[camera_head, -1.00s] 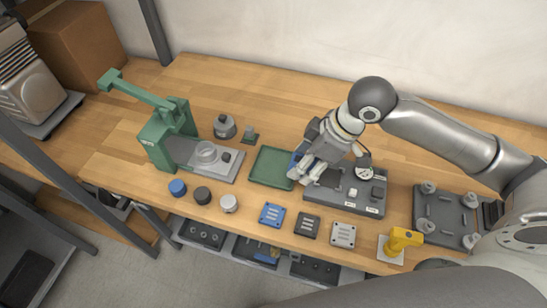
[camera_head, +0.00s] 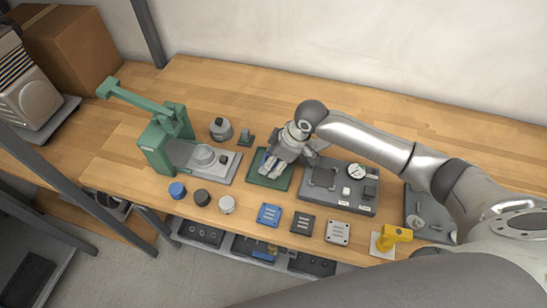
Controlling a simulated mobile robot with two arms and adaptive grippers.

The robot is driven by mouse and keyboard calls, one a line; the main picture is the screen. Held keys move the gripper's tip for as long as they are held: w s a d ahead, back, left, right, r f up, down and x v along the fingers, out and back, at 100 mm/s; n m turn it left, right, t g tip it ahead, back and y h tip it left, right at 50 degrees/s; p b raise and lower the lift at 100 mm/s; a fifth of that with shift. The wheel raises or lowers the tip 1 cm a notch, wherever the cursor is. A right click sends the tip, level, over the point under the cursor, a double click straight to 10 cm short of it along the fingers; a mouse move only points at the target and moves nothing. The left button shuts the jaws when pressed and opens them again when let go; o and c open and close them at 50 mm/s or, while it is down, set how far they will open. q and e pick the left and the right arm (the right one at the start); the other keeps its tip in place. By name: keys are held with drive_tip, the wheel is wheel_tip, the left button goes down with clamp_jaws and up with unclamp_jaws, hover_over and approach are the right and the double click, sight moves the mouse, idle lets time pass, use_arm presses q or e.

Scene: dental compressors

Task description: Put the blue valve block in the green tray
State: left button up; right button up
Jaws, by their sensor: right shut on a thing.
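My right gripper (camera_head: 271,168) is over the green tray (camera_head: 284,183), with its fingers pointing down. My left gripper is out of view.
A grey test fixture with a gauge (camera_head: 338,188) stands right of the tray, and a green press (camera_head: 165,140) stands left. In front are round caps, flat plates including a blue one (camera_head: 269,214), and a yellow tool (camera_head: 391,237).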

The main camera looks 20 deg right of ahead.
drive_tip(key=shift+f, duration=0.15)
drive_tip(key=o, duration=1.1)
drive_tip(key=shift+f, duration=0.15)
drive_tip(key=shift+o, duration=0.2)
drive_tip(key=shift+d+r, duration=0.1)
drive_tip(key=shift+r, duration=0.3)
drive_tip(key=b+v, duration=0.1)
drive_tip(key=v, duration=1)
drive_tip(key=shift+s+r+b, duration=0.2)
drive_tip(key=shift+s+b, duration=0.05)
drive_tip(key=shift+b, duration=0.1)
drive_tip(key=shift+d, duration=0.1)
